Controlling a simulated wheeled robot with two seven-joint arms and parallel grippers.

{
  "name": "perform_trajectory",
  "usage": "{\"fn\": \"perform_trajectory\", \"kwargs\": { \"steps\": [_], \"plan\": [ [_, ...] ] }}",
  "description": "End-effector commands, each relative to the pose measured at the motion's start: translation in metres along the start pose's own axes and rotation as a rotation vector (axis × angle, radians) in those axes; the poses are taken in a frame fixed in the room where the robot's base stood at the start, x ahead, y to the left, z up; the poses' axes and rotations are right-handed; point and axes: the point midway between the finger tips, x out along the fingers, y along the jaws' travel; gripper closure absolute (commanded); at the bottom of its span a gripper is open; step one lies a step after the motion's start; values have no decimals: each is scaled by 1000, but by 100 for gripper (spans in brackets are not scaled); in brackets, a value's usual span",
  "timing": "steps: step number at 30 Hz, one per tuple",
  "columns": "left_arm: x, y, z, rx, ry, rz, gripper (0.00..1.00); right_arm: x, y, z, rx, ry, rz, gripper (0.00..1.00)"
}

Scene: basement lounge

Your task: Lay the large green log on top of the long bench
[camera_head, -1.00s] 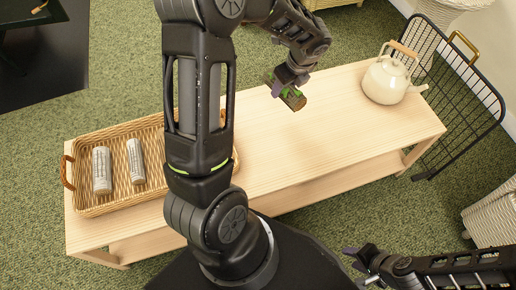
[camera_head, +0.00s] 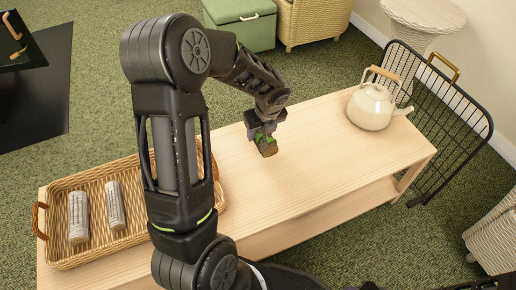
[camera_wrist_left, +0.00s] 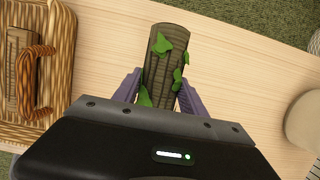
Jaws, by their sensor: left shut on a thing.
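The large green log (camera_head: 267,147) is brown with green leafy patches. My left gripper (camera_head: 262,134) is shut on it above the middle of the long bench (camera_head: 290,178), a pale wooden bench with a lower shelf. In the left wrist view the log (camera_wrist_left: 164,62) sits between the two purple fingers (camera_wrist_left: 160,92) and points away over the bench top (camera_wrist_left: 225,75). I cannot tell whether the log touches the bench. Only a dark part of my right arm shows at the bottom right, and its gripper is out of view.
A black wire rack (camera_head: 462,135) leans beyond that end. The bench top between tray and kettle is otherwise clear.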

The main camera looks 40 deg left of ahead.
Motion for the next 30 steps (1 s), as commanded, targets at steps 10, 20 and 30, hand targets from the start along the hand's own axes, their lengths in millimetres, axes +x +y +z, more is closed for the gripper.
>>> {"fn": "perform_trajectory", "kwargs": {
  "steps": [10,20,30],
  "plan": [
    [4,0,-1,0,-1,-1,100,2,1,-1,1,2,0,64],
    [49,0,-15,1,-1,-1,100,24,11,-5,6,15,4,64],
    [50,0,-15,-1,-1,-1,100,23,11,-6,6,16,4,64]
  ]
}}
